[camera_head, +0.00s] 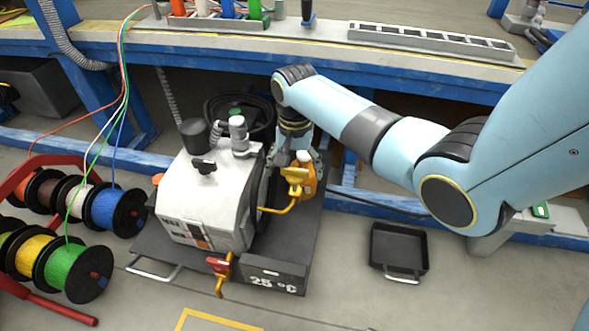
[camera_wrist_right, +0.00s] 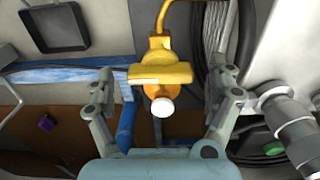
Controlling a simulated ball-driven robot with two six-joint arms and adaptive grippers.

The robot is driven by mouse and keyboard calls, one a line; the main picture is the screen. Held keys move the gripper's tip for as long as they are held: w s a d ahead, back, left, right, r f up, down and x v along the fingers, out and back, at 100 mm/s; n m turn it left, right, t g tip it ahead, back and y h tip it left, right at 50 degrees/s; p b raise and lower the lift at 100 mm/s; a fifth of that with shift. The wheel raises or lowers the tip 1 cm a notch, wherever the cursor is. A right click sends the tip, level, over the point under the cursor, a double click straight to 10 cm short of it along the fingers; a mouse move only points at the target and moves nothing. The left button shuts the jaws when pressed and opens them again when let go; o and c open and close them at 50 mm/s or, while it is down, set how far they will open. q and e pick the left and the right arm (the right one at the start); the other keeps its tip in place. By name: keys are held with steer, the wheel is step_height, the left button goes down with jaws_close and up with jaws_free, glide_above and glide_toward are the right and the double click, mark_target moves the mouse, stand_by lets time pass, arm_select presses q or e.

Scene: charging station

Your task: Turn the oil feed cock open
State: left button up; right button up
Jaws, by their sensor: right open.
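A yellow cock with a flat bar handle (camera_head: 295,178) sits on a bent yellow pipe at the right side of the grey machine (camera_head: 205,200). In the right wrist view the same handle (camera_wrist_right: 160,74) lies crosswise, with a white round knob (camera_wrist_right: 163,107) below it in the picture. My right gripper (camera_head: 300,160) is at the cock. In the wrist view its fingers (camera_wrist_right: 165,80) are apart, one on each side of the handle, with gaps showing. A second cock with a red handle (camera_head: 218,265) is at the machine's front. My left gripper is not in view.
A blue-framed bench (camera_head: 400,65) runs behind the machine. A black tray (camera_head: 398,250) lies on the floor to the right. Cable reels (camera_head: 75,270) on a red stand are at the left. A black hose (camera_head: 225,108) is coiled behind the machine.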

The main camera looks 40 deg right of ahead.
steer(key=c, duration=1.2)
